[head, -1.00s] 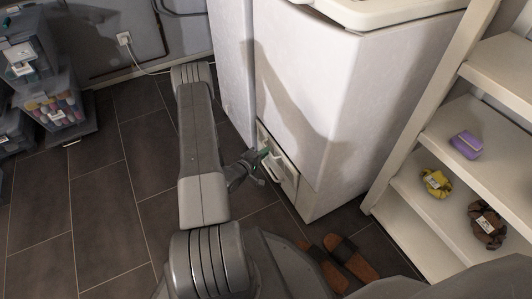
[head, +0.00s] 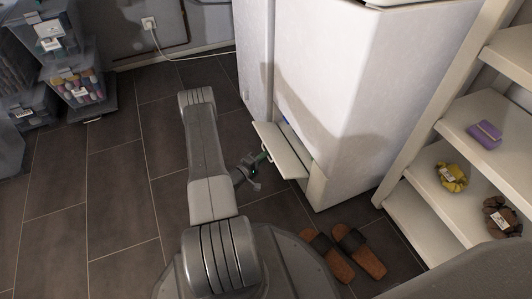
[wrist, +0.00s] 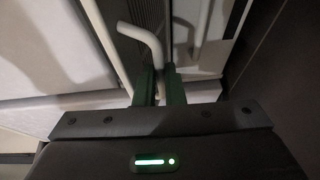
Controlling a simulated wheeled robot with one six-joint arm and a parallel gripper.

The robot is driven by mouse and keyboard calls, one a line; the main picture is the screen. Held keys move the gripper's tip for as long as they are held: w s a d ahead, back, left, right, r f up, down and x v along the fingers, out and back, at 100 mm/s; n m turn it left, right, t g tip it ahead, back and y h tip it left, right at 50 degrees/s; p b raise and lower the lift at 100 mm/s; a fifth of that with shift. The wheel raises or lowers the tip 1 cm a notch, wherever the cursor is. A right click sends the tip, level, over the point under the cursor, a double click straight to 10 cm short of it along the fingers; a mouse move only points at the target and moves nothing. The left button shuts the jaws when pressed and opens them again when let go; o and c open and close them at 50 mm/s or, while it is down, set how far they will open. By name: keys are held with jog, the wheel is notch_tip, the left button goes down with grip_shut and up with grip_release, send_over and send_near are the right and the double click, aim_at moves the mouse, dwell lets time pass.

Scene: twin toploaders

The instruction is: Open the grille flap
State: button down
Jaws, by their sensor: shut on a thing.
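The grille flap (head: 280,150) is at the bottom of the right-hand white toploader (head: 350,95). It stands swung out from the front, leaving a gap behind it at the opening. My gripper (head: 259,159) is low at the flap's outer side. In the wrist view, my gripper (wrist: 159,72) has its green fingers close together at the end of a white bent handle (wrist: 148,38), shut on it. The grip point itself is partly hidden between the fingers. Dark grille slats (wrist: 147,15) show behind the handle.
A pair of sandals (head: 345,253) lies on the floor right of my base. A white shelf unit (head: 425,195) stands at the right. Stacked clear bins (head: 78,90) stand at the left. The tiled floor between bins and arm is clear.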

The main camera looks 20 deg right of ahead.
jog(key=shift+s+d+f+n+t+h, duration=0.1)
jog(key=shift+f+n+t+h, duration=0.15)
jog(key=shift+f+h, duration=0.4)
jog(key=shift+w+d+f+n+t+h, duration=0.1)
jog(key=shift+f+n+t+h, duration=0.2)
jog(key=shift+f, duration=0.4)
jog(key=shift+s+d+f+n+t+h, duration=0.15)
jog(key=shift+f+t+h, duration=0.1)
jog(key=shift+f+h, duration=0.45)
jog(key=c, duration=1.5)
grip_release()
jog(key=shift+d, duration=0.1)
jog(key=shift+a, duration=0.2)
jog(key=v, duration=0.7)
jog(key=shift+s+f, duration=0.15)
